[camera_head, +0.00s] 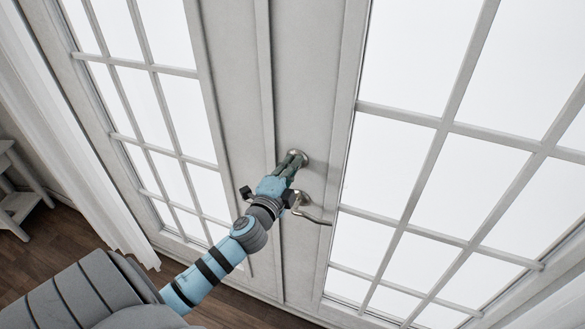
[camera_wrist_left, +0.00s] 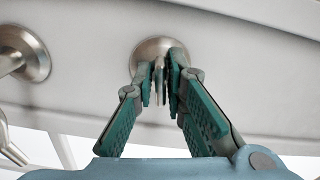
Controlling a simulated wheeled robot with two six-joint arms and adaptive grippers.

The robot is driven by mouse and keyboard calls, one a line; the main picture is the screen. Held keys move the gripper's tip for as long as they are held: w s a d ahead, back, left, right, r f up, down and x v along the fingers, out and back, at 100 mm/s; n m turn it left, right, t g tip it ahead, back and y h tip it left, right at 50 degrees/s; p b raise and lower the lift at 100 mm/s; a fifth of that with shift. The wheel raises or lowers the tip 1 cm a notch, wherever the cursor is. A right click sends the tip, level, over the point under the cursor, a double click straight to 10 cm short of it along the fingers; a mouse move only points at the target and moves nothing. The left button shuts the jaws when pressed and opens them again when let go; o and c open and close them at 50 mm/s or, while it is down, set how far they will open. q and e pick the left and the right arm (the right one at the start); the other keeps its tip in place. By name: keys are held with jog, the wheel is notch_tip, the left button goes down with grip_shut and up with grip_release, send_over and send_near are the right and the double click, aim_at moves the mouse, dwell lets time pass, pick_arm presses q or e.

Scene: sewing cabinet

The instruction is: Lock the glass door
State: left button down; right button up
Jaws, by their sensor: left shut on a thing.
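The glass door (camera_head: 305,95) is a pale double door with many panes, and its leaves look closed. A round metal lock (camera_head: 302,156) sits on the right leaf, above a lever handle (camera_head: 312,215). My left gripper (camera_head: 291,160) is at the lock. In the left wrist view the gripper's green fingers (camera_wrist_left: 162,85) are shut on the thin upright thumb turn (camera_wrist_left: 159,80) in front of the round lock plate (camera_wrist_left: 150,50). The fingers hide part of the turn. The lever handle's round base (camera_wrist_left: 25,53) shows at the left there. My right gripper is not in view.
The lever handle sticks out just below my left gripper and points right. A white curtain (camera_head: 75,150) hangs at the left. A small pale shelf (camera_head: 20,200) stands at the far left on the dark wood floor (camera_head: 80,245).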

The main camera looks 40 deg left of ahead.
pick_arm(q)
jog(key=n+b, duration=0.2)
jog(key=n, duration=0.2)
jog(key=n+b, duration=0.1)
jog(key=n, duration=0.3)
jog(key=n+b, duration=0.1)
jog(key=n, duration=0.3)
jog(key=shift+b, duration=0.35)
jog(key=shift+n+b, duration=0.45)
jog(key=shift+n, duration=1.65)
jog(key=c, duration=1.7)
grip_release()
